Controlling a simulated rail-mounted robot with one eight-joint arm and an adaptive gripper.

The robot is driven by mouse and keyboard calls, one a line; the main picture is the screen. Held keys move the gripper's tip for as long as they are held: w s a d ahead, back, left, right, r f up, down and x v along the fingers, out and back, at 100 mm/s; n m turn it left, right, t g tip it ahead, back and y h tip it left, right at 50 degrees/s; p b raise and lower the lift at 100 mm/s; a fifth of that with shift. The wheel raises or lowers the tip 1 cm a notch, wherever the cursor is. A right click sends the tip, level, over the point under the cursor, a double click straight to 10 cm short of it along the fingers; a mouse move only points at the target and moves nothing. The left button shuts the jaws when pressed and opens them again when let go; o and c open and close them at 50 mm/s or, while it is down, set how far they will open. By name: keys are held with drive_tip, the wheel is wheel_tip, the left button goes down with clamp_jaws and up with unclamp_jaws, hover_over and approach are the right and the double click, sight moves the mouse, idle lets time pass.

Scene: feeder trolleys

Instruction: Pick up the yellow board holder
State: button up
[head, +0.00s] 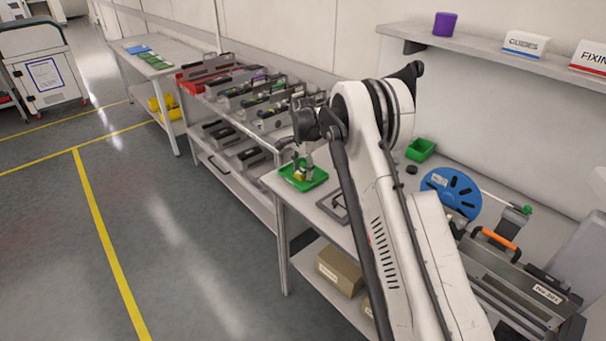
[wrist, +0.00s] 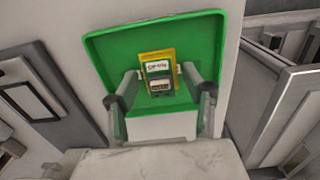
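The yellow board holder (wrist: 172,56) lies in a green tray (wrist: 113,45). It carries a small part with a white label, whose print is too small to read surely. My gripper (wrist: 158,76) reaches down over the tray with one finger on each side of the holder. The fingers are spread wide, with what looks like a narrow gap to the holder; I cannot tell whether either tip touches it. In the head view, my gripper (head: 302,168) is over the green tray (head: 316,180) at the bench's near left corner, and the yellow holder (head: 300,176) shows between the fingers.
A dark-framed flat item (head: 334,206) lies beside the tray. A blue reel (head: 452,192), a green bin (head: 421,149) and an orange-handled feeder (head: 496,240) stand further right. A rack of feeders (head: 245,95) stands to the left. The floor aisle is clear.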

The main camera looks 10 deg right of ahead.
clamp_jaws()
drive_tip(key=shift+r, duration=0.2)
